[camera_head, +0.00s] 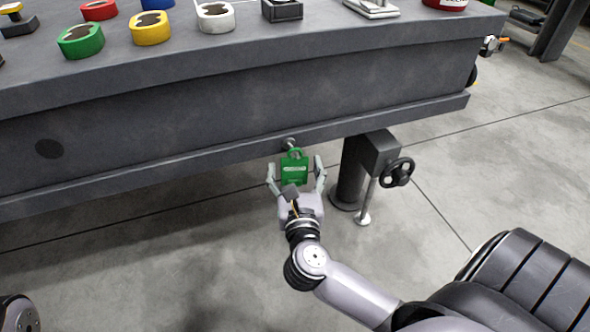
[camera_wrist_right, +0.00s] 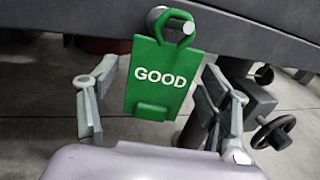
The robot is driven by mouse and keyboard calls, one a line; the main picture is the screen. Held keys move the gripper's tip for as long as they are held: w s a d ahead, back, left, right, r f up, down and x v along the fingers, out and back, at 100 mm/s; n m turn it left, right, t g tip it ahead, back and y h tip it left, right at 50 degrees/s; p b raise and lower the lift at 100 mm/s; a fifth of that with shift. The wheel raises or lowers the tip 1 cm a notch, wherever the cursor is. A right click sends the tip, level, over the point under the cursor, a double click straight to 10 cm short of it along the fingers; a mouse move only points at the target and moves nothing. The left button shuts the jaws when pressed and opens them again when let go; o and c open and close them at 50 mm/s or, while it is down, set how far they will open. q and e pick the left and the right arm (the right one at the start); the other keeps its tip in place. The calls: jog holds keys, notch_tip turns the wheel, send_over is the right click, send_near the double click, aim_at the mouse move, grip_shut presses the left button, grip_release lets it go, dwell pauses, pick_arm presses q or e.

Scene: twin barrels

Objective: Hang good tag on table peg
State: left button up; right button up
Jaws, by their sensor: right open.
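The green good tag (camera_head: 294,170) hangs by its top loop at the table peg (camera_head: 290,143) on the table's front edge. In the right wrist view the tag (camera_wrist_right: 158,85) reads GOOD and its loop is around the peg (camera_wrist_right: 157,17). My right gripper (camera_head: 296,173) is open, with its fingers on both sides of the tag. The wrist view shows gaps between the tag and both fingers (camera_wrist_right: 158,98). My left gripper is out of view; only a piece of my left arm may show at the lower left corner.
A table leg with a handwheel (camera_head: 397,172) stands right of my right gripper. Open floor lies in front.

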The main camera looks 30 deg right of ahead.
jog(key=shift+s, duration=0.1)
jog(key=shift+s+a+f, duration=0.1)
jog(key=shift+s+a, duration=0.15)
jog(key=shift+s, duration=0.05)
jog(key=v, duration=1.1)
